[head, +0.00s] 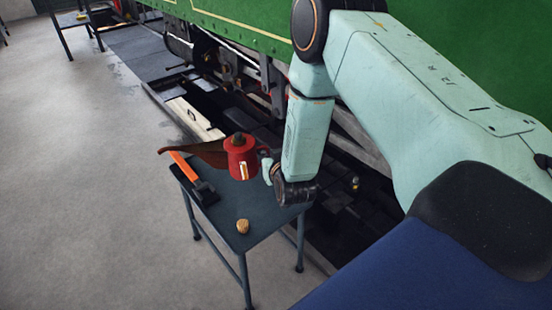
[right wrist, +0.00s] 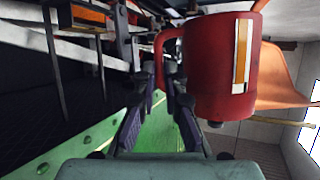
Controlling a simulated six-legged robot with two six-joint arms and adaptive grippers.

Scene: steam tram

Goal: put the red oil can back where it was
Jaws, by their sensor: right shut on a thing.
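The red oil can (head: 242,160) is at the small dark table (head: 268,222) in the head view, its long brown-looking spout pointing left. My right gripper (head: 267,167) is shut on the can's handle, on the can's right side. In the right wrist view the can (right wrist: 212,75) fills the upper right, with an orange-and-white label on its body. Its handle loop runs between the fingers of my right gripper (right wrist: 166,85). The can looks upright in the head view. I cannot tell whether its base touches the tabletop. My left gripper is not in view.
A hammer (head: 203,192) with an orange handle lies at the table's left edge. A cork-like piece (head: 242,226) stands near the front. The green tram (head: 245,28) and its dark running gear are behind. Another small table (head: 68,19) stands far left; grey floor (head: 90,180) is clear.

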